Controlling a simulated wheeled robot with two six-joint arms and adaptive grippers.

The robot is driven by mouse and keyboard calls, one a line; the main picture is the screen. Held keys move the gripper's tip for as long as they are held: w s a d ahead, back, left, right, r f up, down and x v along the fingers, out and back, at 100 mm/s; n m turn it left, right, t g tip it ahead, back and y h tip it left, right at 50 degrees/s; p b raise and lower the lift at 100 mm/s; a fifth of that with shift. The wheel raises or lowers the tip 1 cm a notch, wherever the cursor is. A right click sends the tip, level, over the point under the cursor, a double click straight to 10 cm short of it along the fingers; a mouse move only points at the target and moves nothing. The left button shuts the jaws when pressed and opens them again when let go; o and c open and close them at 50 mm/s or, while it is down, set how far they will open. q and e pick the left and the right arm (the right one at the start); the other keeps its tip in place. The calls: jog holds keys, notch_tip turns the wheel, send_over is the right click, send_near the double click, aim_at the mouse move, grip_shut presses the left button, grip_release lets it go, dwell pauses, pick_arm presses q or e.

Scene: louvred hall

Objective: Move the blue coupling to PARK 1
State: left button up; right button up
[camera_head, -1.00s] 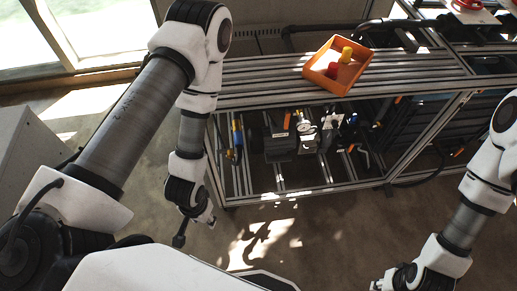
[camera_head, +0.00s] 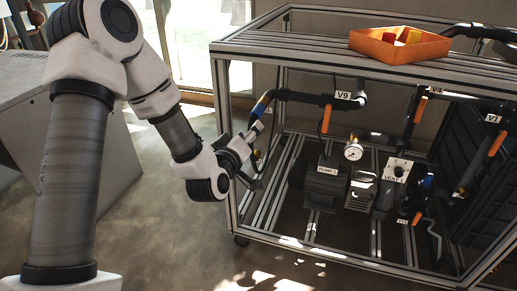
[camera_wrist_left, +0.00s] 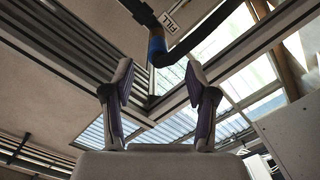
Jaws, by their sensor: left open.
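The blue coupling (camera_head: 262,106) is at the left end of a dark hose, just inside the rack's front left post. In the left wrist view the blue coupling (camera_wrist_left: 157,46) hangs beyond and between the fingertips. My left gripper (camera_head: 257,142) is just below the coupling, beside the front left post. In the left wrist view my left gripper (camera_wrist_left: 160,75) is open, with nothing between its fingers; a gap to the coupling appears to remain. I cannot make out a PARK 1 label. My right gripper is out of view.
The metal-framed rack (camera_head: 232,150) holds a pump (camera_head: 326,180), a gauge (camera_head: 353,152) and several orange-handled valves. An orange tray (camera_head: 385,50) with red and yellow items stands on top. A grey cabinet (camera_head: 75,120) stands at left. Floor in front is clear.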

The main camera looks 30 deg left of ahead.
aim_at(254, 116)
pick_arm(q)
jog(key=shift+n+t+y, duration=0.3)
jog(key=shift+n+y, duration=0.1)
jog(key=x, duration=1)
jog(key=shift+a+r, duration=0.35)
jog(key=shift+r, duration=0.05)
grip_shut()
